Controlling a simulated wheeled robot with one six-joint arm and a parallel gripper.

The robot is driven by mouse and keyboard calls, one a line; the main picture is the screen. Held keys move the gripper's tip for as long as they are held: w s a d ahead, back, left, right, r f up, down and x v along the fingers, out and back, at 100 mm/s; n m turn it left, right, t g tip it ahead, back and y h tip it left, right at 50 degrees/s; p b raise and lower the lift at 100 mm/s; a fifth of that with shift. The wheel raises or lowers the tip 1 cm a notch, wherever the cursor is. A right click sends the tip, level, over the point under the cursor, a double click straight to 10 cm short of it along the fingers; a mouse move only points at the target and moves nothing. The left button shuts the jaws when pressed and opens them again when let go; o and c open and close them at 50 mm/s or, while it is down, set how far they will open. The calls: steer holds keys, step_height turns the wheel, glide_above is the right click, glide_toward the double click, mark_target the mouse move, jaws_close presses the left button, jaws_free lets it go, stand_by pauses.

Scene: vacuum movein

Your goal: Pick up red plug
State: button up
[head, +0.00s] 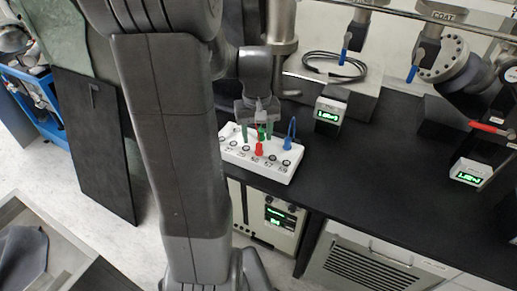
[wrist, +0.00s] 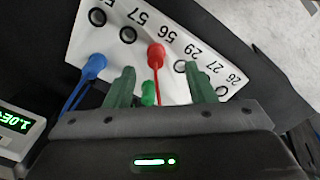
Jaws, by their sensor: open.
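The red plug (head: 259,147) stands in the white socket block (head: 276,172), near the middle of its row of numbered sockets. In the wrist view the red plug (wrist: 156,57) lies between the two green fingers of my gripper, a little beyond their tips. My gripper (head: 257,131) is open above and behind the block, its fingers pointing down. In the wrist view the open fingers (wrist: 157,75) hold nothing. I cannot tell whether any finger touches the plug.
A blue plug with a cable (head: 289,137) is at the block's right, and a green plug (wrist: 148,93) is close to the red one. A small green-lit display (head: 328,115) and a metal box with coiled cable (head: 335,68) stand behind. The black bench to the right is partly clear.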

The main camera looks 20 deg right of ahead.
mark_target(259, 144)
steer(key=shift+s+d+f, duration=0.1)
steer(key=shift+d+f, duration=0.05)
steer(key=shift+f, duration=1.05)
steer(key=shift+d+f, duration=0.1)
steer(key=shift+f, duration=1.05)
jaws_close()
